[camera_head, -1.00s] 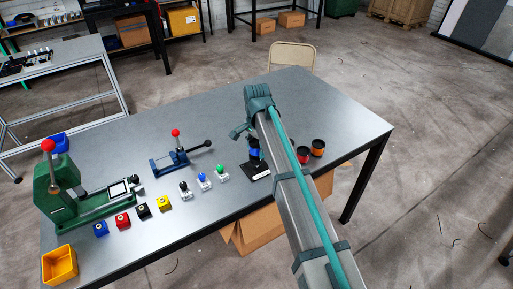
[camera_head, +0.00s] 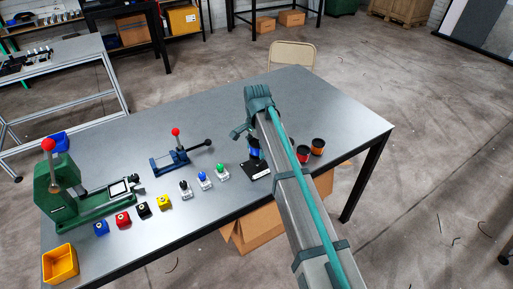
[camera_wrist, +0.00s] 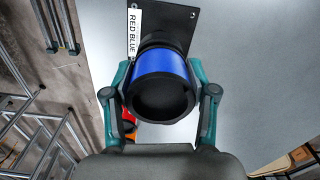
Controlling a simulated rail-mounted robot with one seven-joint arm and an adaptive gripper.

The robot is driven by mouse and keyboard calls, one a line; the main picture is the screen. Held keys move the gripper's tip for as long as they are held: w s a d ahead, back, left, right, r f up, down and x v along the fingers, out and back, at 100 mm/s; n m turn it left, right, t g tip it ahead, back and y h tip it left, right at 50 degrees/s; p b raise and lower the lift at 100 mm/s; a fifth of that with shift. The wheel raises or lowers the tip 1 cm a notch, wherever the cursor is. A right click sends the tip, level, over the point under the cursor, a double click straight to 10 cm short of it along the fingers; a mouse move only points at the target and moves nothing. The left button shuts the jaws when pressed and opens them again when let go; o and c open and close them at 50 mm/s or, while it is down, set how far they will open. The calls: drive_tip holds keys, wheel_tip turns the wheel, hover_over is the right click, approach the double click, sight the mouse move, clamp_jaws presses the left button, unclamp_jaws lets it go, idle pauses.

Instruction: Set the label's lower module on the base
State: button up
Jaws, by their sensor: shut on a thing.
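The black base plate (camera_head: 257,171) lies on the table near its front edge. In the wrist view the base (camera_wrist: 183,17) carries a white label (camera_wrist: 133,35) reading "RED BLUE". My gripper (camera_wrist: 160,100) is shut on the blue module (camera_wrist: 158,62), a short cylinder with a dark hollow end facing the camera. It also shows in the head view (camera_head: 254,154), over the base and below my gripper. A black ring (camera_wrist: 165,40) shows between the blue module and the plate. Whether the module touches the base is hidden. A red module (camera_head: 303,152) and an orange module (camera_head: 318,147) stand to the right.
Black, blue and green-topped switches (camera_head: 203,179) stand left of the base. A blue toggle press (camera_head: 178,158), a green press (camera_head: 65,190), several coloured blocks (camera_head: 122,219) and a yellow bin (camera_head: 60,264) are further left. The table's back right is clear.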

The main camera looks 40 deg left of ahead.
drive_tip(key=shift+f, duration=0.4)
idle(1.4)
